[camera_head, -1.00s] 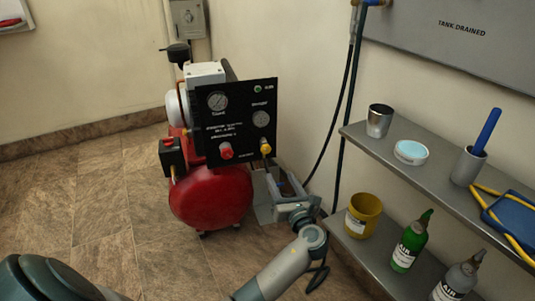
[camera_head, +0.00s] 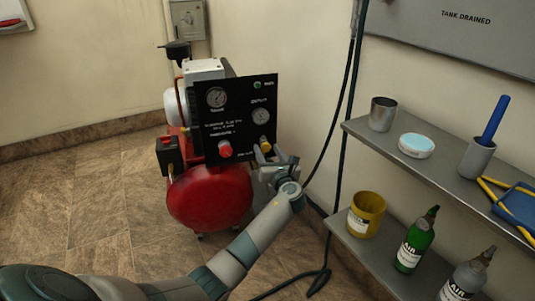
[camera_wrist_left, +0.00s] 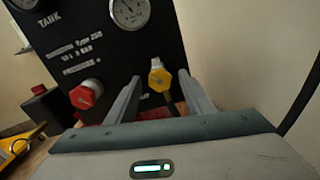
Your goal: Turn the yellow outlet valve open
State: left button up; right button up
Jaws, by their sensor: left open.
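The yellow outlet valve (camera_head: 265,144) is on the lower right of the black gauge panel (camera_head: 240,115) of the red compressor (camera_head: 210,197). It also shows in the left wrist view (camera_wrist_left: 160,77), between and beyond the two fingers. My left gripper (camera_head: 272,158) is open in front of the panel, close to the valve and partly over it. In the left wrist view, the open fingers (camera_wrist_left: 158,92) point at the panel on either side of the yellow valve. I cannot tell whether they touch it. A red knob (camera_head: 225,149) sits left of the valve. My right gripper is not in view.
A metal shelf (camera_head: 440,180) at right holds a cup (camera_head: 382,113), a round tin (camera_head: 416,145) and a grey holder (camera_head: 477,158). Below stand a yellow pot (camera_head: 366,214) and bottles. A dark hose (camera_head: 341,130) hangs along the wall behind my left arm.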

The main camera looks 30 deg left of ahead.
pick_arm(q)
jog(key=shift+w+a, duration=0.15)
jog(key=shift+a, duration=0.05)
jog(key=shift+c, duration=0.5)
jog(key=c, duration=0.9)
jog(key=shift+c, duration=0.2)
